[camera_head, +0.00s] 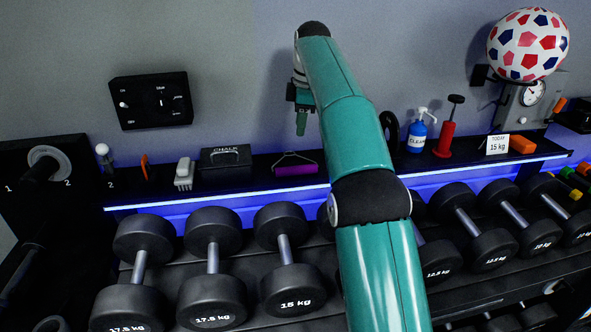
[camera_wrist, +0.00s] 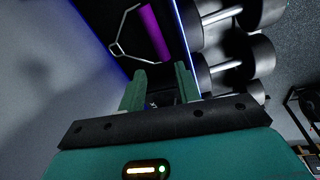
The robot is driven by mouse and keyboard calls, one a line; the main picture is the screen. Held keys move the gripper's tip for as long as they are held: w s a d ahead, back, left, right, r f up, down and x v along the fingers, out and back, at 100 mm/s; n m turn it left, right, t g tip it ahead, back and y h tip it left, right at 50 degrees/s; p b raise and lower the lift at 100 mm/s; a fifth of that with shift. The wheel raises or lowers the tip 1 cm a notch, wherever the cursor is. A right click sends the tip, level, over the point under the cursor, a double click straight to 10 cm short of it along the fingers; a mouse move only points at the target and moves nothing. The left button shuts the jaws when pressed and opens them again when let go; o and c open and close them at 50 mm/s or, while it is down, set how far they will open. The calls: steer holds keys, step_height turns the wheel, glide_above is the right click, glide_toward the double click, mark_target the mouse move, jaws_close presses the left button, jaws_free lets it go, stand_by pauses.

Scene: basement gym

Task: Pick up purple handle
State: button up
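The purple handle (camera_head: 295,170) is a purple bar with a thin metal bracket. It lies on the dark shelf above the dumbbells, right of the chalk box. In the wrist view the purple handle (camera_wrist: 156,33) is beyond the fingertips, with its metal bracket to the left. My gripper (camera_head: 302,122) hangs above the shelf, over and slightly right of the handle, and does not touch it. In the wrist view my gripper (camera_wrist: 160,70) has its two green fingers apart with nothing between them.
A chalk box (camera_head: 225,156) and a grey-white object (camera_head: 184,172) stand left of the handle. Dumbbells (camera_head: 286,253) fill the rack below.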

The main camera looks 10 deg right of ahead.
steer(key=w+f, duration=0.1)
steer(key=n, duration=0.1)
glide_above(295, 167)
steer(key=f, duration=0.9)
steer(key=shift+s+d, duration=0.1)
steer(key=shift+s, duration=0.2)
steer(key=shift+w+f, duration=0.15)
steer(key=shift+f, duration=1.15)
steer(key=shift+w+f, duration=0.15)
steer(key=shift+f, duration=1.15)
steer(key=shift+f, duration=0.1)
steer(key=c, duration=0.6)
jaws_close()
